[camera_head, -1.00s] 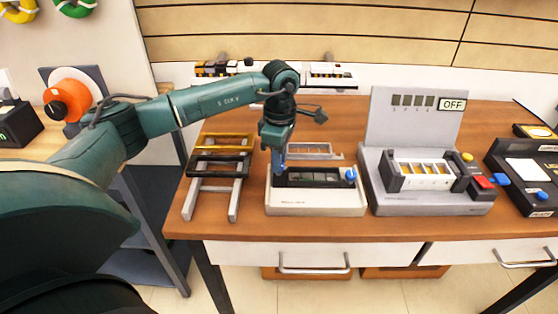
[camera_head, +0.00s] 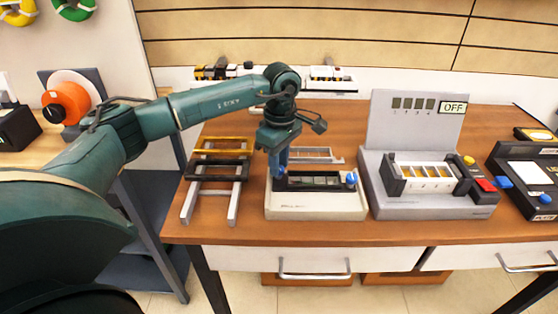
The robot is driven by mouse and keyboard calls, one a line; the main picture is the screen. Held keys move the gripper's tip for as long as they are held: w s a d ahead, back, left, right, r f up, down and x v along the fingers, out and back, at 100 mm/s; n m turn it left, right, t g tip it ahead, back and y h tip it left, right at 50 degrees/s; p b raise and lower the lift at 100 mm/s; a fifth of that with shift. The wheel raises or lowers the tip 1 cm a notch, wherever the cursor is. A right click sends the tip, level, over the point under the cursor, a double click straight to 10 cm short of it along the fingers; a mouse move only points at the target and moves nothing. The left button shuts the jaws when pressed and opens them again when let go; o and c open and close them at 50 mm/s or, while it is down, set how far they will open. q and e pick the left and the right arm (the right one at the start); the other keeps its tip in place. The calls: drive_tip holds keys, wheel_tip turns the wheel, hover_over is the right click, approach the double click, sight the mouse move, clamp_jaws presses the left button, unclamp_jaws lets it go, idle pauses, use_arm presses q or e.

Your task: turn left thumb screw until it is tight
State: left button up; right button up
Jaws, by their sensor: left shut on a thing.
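A cream fixture (camera_head: 316,207) on the wooden table holds a dark frame with several greenish-grey cells (camera_head: 315,179). A blue thumb screw (camera_head: 351,179) stands clear at its right end. My left gripper (camera_head: 279,172) points down at the fixture's left end and is shut on the left thumb screw there. The fingers largely hide that screw, so how tight it is cannot be seen. My right gripper is not in view.
To the left lie stacked frames (camera_head: 217,172) in yellow, black and grey. To the right is a grey tester (camera_head: 440,203) with an upright panel reading OFF, then a dark device (camera_head: 530,170) with blue knobs. A light grey frame (camera_head: 313,155) lies behind the fixture.

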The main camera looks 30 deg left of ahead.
sight(281, 166)
use_arm(q)
drive_tip(key=shift+r, duration=0.1)
drive_tip(key=o, duration=1)
wheel_tip(281, 166, up, 13)
drive_tip(key=shift+w, duration=0.3)
